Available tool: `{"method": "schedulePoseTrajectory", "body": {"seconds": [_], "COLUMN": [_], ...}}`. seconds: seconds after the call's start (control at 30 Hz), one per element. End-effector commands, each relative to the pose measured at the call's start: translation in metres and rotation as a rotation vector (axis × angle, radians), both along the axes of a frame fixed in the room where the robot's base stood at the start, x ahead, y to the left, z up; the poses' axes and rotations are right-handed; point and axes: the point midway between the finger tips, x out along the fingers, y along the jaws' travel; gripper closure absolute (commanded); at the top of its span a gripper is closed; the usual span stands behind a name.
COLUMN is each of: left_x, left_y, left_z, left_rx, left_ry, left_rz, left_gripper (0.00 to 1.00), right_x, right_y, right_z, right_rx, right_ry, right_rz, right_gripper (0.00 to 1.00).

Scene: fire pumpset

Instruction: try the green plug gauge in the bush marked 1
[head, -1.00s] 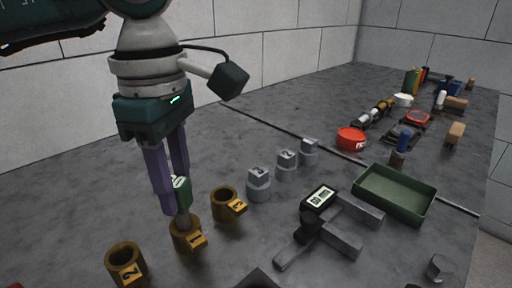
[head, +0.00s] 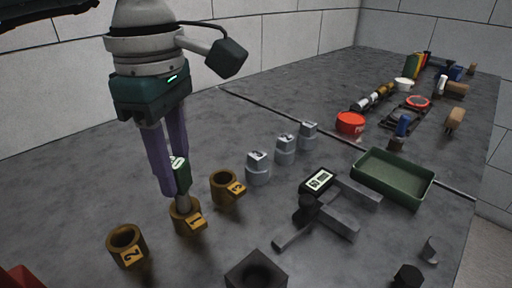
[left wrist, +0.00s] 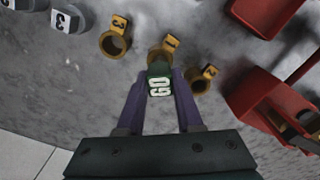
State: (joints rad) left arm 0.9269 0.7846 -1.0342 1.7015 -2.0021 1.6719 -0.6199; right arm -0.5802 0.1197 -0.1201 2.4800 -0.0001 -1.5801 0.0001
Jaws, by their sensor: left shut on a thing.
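The green plug gauge (head: 180,174) is upright between the purple fingers of my left gripper (head: 175,188), which is shut on it. Its grey steel lower end points down at the mouth of the brass bush marked 1 (head: 188,221). I cannot tell how far the end sits inside the bore. In the left wrist view the gauge (left wrist: 159,84) shows a white GO label, and its lower end is hidden; bush 1 (left wrist: 157,53) lies just beyond it. Bush 3 (head: 226,186) and bush 2 (head: 126,246) stand on either side. My right gripper is not in view.
Several grey numbered cylinders (head: 258,170) stand behind bush 3. A digital caliper (head: 320,181), grey bars and a green tray (head: 394,181) lie to the right. A dark block with a hole (head: 256,272) is at the front. Red containers (left wrist: 262,108) show in the left wrist view.

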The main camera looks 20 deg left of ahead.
Motion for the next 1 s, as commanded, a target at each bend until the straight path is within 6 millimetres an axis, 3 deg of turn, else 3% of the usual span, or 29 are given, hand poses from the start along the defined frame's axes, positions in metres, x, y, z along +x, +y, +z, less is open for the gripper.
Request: {"method": "schedulePoseTrajectory", "body": {"seconds": [1.0], "left_x": [0.000], "left_y": [0.000], "left_z": [0.035], "left_rx": [0.000], "left_ry": [-0.002], "left_rz": [0.000], "left_gripper": [1.00], "right_x": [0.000], "right_y": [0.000], "right_z": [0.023], "right_rx": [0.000], "right_ry": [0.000], "right_rz": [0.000], "right_gripper": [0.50]}}
